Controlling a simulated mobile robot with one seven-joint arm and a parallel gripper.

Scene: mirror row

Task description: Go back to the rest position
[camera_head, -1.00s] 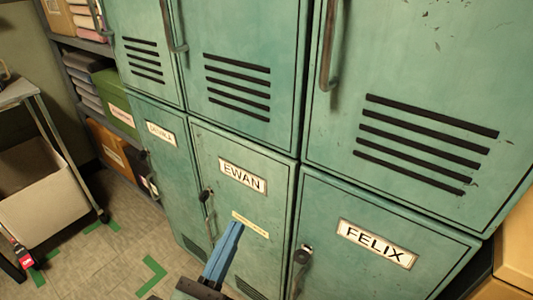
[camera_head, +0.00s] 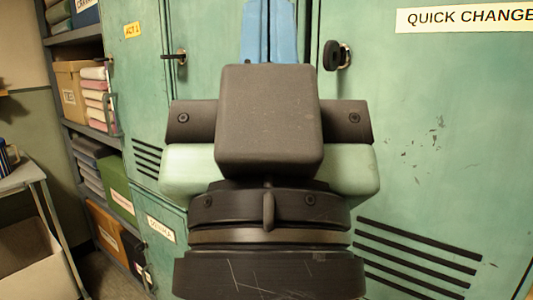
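My gripper (camera_head: 269,30) is raised in the middle of the head view, in front of the green lockers. Its dark wrist and body fill the centre of the picture. The two blue fingers point up and lie side by side with only a thin line between them, so it looks shut. I see nothing held.
A locker door (camera_head: 430,150) labelled QUICK CHANGE is on the right, with a dark knob (camera_head: 338,56). A latch (camera_head: 176,58) is left of my gripper. Shelves with boxes (camera_head: 78,92) and folded cloth stand at the left. A cart (camera_head: 22,178) is at the far left.

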